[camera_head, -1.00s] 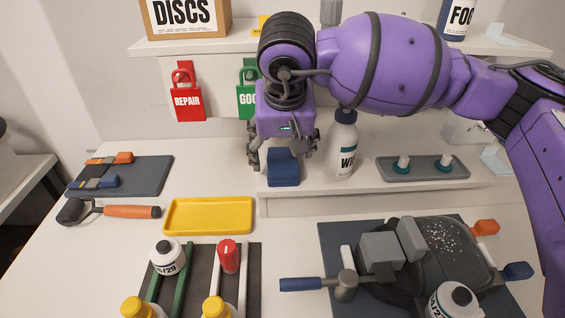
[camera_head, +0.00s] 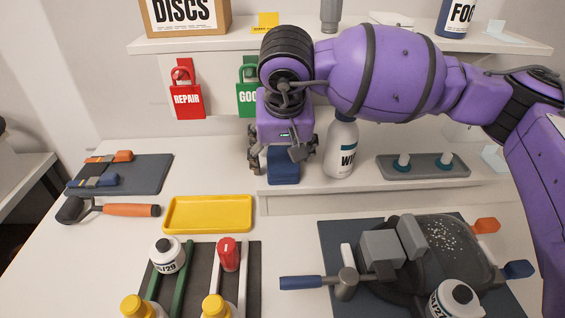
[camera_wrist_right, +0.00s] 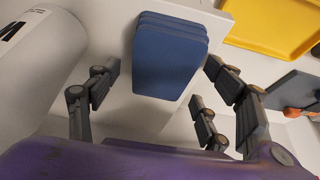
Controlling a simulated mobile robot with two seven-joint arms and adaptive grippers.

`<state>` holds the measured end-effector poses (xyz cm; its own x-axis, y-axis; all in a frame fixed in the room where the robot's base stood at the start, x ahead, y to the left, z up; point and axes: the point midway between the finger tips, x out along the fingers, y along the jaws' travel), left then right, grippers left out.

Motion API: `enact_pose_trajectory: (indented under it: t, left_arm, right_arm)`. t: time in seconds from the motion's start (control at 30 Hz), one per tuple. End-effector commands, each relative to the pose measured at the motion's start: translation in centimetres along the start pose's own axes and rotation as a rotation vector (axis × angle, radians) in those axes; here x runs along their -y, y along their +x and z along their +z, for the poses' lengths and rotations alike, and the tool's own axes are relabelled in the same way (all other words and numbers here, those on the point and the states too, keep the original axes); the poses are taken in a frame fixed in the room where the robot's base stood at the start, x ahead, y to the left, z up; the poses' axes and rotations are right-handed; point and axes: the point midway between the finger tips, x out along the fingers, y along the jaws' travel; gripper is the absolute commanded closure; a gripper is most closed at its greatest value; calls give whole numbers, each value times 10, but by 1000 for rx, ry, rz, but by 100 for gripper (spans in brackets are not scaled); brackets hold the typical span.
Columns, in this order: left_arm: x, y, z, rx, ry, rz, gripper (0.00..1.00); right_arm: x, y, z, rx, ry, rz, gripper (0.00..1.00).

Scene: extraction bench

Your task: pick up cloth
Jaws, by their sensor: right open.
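The blue folded cloth (camera_head: 284,170) lies on the low white ledge, left of the white wipe bottle (camera_head: 340,148). My right gripper (camera_head: 283,166) is right above it, pointing down, with its fingers to either side. In the right wrist view the cloth (camera_wrist_right: 170,55) shows as a layered blue stack between the open fingers of my right gripper (camera_wrist_right: 160,85). I see gaps between the fingers and the cloth in that view. The upper part of the cloth is hidden by the gripper in the head view. My left gripper is not in view.
The wipe bottle stands close to the right of the gripper. A grey tray (camera_head: 424,167) with two small pegs is further right. A yellow tray (camera_head: 208,214) lies in front left. Red (camera_head: 187,100) and green (camera_head: 246,99) padlock tags hang behind.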

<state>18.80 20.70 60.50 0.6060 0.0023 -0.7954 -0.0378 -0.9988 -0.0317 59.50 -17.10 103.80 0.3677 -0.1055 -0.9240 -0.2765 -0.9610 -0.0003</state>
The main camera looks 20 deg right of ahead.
Motion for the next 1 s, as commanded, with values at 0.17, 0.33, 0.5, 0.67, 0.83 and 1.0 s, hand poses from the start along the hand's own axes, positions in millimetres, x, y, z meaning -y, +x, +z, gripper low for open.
enact_pose_trajectory:
  t: [0.17, 0.33, 0.5, 0.67, 0.83, 1.0]
  left_arm:
    - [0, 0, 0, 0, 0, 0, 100]
    - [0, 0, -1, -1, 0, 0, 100]
    - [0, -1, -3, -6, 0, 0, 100]
    - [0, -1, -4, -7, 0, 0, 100]
    - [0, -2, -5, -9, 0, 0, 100]
    - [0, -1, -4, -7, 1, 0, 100]
  right_arm:
    - [0, 0, 0, -1, 0, 0, 27]
    - [0, 0, 0, -1, 0, 0, 50]
    - [0, 0, 0, 0, 0, 1, 72]
    - [0, 0, 0, 1, 0, 2, 76]
    - [-1, -1, 0, 2, 0, 3, 76]
    - [0, -12, -6, -1, 0, 1, 76]
